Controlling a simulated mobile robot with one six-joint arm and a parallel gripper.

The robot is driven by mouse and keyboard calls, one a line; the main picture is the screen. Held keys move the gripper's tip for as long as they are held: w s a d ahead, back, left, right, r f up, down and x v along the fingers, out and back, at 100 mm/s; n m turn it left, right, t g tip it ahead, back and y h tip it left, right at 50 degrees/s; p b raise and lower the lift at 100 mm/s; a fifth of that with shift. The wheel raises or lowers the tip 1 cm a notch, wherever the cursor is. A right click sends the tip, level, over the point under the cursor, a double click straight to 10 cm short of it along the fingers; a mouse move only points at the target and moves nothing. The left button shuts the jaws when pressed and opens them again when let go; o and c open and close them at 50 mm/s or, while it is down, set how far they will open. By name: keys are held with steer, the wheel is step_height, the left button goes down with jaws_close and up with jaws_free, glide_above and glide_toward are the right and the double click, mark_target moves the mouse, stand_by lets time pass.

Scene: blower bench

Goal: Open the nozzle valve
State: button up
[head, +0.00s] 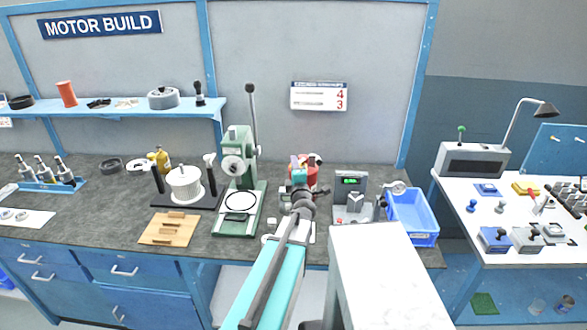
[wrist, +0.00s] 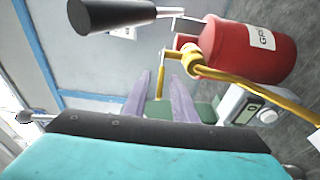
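A red canister (wrist: 255,52) with a partly legible label lies sideways in the wrist view, at the upper right. It shows in the head view (head: 312,172) behind my wrist, mostly hidden. A brass fitting (wrist: 195,63) and thin brass tubing are at its side; I cannot tell which part is the nozzle valve or how it is set. My gripper (wrist: 160,78) is open, its two purple-grey fingers apart. A thin brass rod (wrist: 161,68) shows between the fingers in the picture; I cannot tell whether they touch it. In the head view, my wrist hides the fingertips.
A black tapered handle (wrist: 108,14) is close to my gripper at the upper left of the wrist view. A green press (head: 240,165) stands left of my arm.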

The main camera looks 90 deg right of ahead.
steer(key=a, duration=0.9)
stand_by(0.3)
steer(key=shift+s+a+p, duration=0.15)
steer(key=shift+a+p, duration=1.1)
steer(key=shift+p, duration=2.55)
